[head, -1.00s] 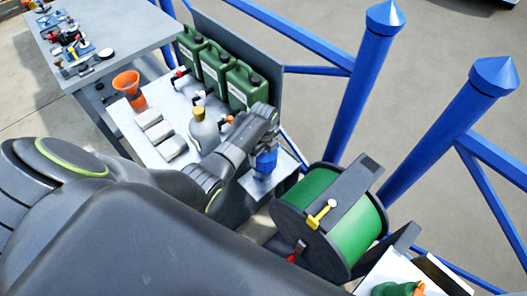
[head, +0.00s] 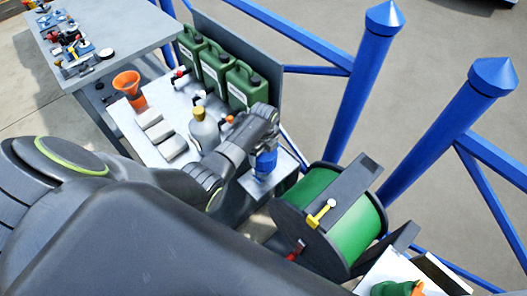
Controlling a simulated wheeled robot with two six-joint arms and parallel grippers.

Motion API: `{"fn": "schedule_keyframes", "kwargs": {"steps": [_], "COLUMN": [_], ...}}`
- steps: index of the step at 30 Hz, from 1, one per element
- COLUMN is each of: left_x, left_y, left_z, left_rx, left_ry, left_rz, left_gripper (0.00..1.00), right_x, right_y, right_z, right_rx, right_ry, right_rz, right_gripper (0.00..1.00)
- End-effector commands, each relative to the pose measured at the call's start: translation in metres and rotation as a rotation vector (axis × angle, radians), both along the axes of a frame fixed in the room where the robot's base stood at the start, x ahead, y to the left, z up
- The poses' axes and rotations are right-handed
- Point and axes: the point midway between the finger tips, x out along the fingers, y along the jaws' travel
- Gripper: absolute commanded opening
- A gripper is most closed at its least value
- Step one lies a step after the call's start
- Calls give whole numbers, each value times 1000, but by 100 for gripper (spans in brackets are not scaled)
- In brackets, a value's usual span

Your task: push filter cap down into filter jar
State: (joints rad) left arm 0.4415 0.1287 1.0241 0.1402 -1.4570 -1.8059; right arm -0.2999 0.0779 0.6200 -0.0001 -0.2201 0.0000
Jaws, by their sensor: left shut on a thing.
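The filter jar (head: 265,163) is a blue upright body on a light plate, right of centre in the head view. My left gripper (head: 266,143) is directly above it, pointing down, with the fingers at the jar's top. The fingers are shut on what seems to be the filter cap, which is mostly hidden by the gripper and wrist. I cannot tell how deep the cap sits in the jar. My right gripper is not in view.
A grey bottle with a tan cap (head: 203,130) stands just left of my left wrist. Green canisters (head: 243,86) stand behind. An orange funnel (head: 128,85) is at the left. A green reel (head: 350,228) is close on the right, with blue posts (head: 360,90) beyond.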

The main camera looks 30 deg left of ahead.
Motion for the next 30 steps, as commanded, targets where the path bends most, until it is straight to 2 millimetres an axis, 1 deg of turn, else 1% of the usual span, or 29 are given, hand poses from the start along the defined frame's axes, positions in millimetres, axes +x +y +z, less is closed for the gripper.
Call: {"fn": "schedule_keyframes", "kwargs": {"steps": [17, 18, 20, 30], "left_x": [0, 0, 0, 0], "left_y": [0, 0, 0, 0], "left_z": [-12, -12, -11, -9], "left_rx": [0, 0, 0, 0], "left_ry": [0, -1, -1, 1], "left_rz": [0, 0, 0, 0], "left_gripper": [55, 83, 91, 91], "right_x": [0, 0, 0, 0], "right_y": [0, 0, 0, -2], "right_z": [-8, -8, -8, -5], "right_rx": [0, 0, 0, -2], "right_ry": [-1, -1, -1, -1], "right_rz": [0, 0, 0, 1], "right_gripper": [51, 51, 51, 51]}}
